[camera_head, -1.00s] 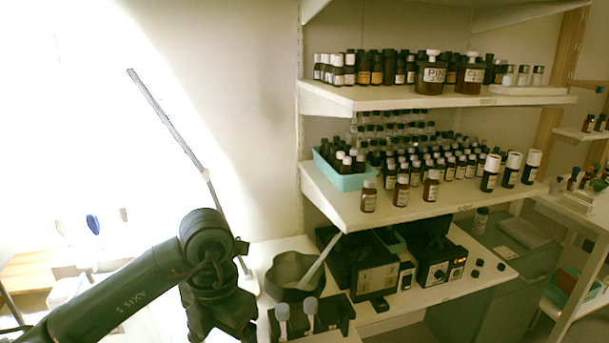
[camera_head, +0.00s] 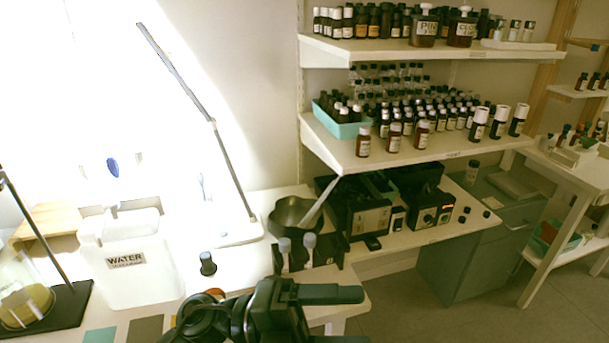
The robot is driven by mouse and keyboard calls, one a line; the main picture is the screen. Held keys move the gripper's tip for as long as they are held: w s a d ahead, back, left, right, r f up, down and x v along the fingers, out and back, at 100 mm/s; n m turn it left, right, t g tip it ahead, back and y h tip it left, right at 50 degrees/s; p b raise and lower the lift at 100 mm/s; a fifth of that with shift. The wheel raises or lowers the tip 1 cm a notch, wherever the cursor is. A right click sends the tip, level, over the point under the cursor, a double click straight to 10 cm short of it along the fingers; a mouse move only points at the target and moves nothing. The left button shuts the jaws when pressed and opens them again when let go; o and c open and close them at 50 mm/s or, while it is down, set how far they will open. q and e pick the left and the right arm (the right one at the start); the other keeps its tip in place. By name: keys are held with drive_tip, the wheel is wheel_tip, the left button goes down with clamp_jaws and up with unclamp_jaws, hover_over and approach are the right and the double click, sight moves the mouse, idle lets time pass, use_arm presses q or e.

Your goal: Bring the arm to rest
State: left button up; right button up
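My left gripper (camera_head: 338,317) is low at the bottom edge of the head view, pointing right. Its two dark fingers are spread apart, with only pale worktop visible between them, so it is open and empty. It is in front of the white bench, near the front edge. Its lower finger is partly cut off by the frame. The rest of the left arm is mostly below the picture. My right gripper is not in view.
A white water container (camera_head: 130,268), a small dark-capped bottle (camera_head: 208,263), a dark bowl (camera_head: 291,214) and a black rack (camera_head: 292,262) stand on the bench. Bottle rows fill the middle shelf (camera_head: 345,152) and top shelf (camera_head: 340,48). Open floor (camera_head: 400,310) lies at right.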

use_arm(q)
drive_tip(key=w+a+f+n+t, duration=0.1)
drive_tip(key=w+a+n+t, duration=0.5)
drive_tip(key=n+t, duration=0.9)
drive_tip(key=w+a+f+n+t+y, duration=0.1)
drive_tip(key=a+f+n+t+y, duration=0.5)
drive_tip(key=f+n+y, duration=0.5)
drive_tip(key=s+a+f+n+g+y, duration=0.3)
drive_tip(key=s+f+n+g, duration=0.1)
drive_tip(key=f, duration=0.3)
drive_tip(key=s+a+f+n+g+y+p, duration=0.1)
drive_tip(key=s+a+f+n+g+y, duration=0.1)
drive_tip(key=s+a+f+n+g, duration=0.2)
wheel_tip(320, 180, down, 4)
drive_tip(key=shift+s+y, duration=0.4)
drive_tip(key=shift+s, duration=0.65)
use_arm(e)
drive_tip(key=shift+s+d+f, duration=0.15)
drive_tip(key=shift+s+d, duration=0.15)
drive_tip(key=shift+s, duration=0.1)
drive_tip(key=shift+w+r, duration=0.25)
